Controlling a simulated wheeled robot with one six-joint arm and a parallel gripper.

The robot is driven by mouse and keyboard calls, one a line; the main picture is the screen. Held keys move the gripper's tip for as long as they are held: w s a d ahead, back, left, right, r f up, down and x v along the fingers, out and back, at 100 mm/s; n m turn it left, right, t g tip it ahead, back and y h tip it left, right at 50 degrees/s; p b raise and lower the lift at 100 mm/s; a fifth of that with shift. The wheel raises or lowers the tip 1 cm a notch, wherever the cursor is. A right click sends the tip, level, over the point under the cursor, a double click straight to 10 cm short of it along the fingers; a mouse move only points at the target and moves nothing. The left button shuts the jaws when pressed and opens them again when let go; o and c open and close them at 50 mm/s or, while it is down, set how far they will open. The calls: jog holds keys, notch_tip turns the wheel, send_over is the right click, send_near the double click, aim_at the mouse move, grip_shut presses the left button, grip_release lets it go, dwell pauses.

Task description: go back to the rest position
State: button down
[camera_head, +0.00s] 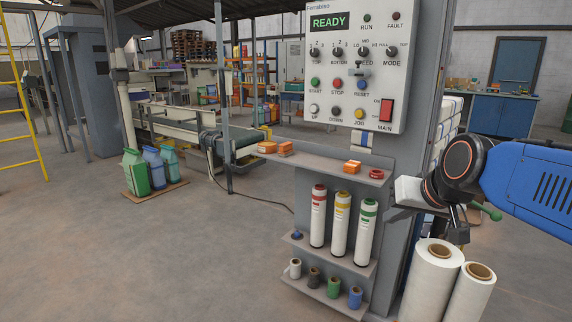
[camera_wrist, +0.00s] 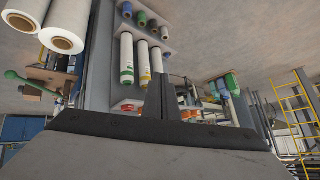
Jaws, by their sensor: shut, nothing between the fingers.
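My gripper (camera_wrist: 165,97) shows in the wrist view, where the picture is upside down. Its two dark fingers are together in the middle, with nothing between them. In the head view my blue arm comes in from the right, its wrist in front of the right side of the machine post; the fingertips are hard to make out there. The control panel (camera_head: 358,68) is on the post to the left of my wrist. Its display reads READY.
Large white rolls (camera_head: 432,282) stand below my wrist, near a green-knobbed lever (camera_head: 491,213). Coloured containers (camera_head: 152,168) stand at the left by a conveyor (camera_head: 245,139). The floor at front left is clear.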

jog(key=s+d+f+g+h, duration=0.1)
jog(key=s+d+f, duration=0.1)
jog(key=s+f, duration=0.5)
jog(key=s+d+f+g+h, duration=0.1)
jog(key=s+d+f+g, duration=0.1)
jog(key=s+f, duration=0.6)
jog(key=s, duration=0.3)
jog(key=shift+s+d+n+g, duration=0.25)
jog(key=shift+s+n+g, duration=0.05)
jog(key=shift+n, duration=0.1)
jog(key=shift+r, duration=0.1)
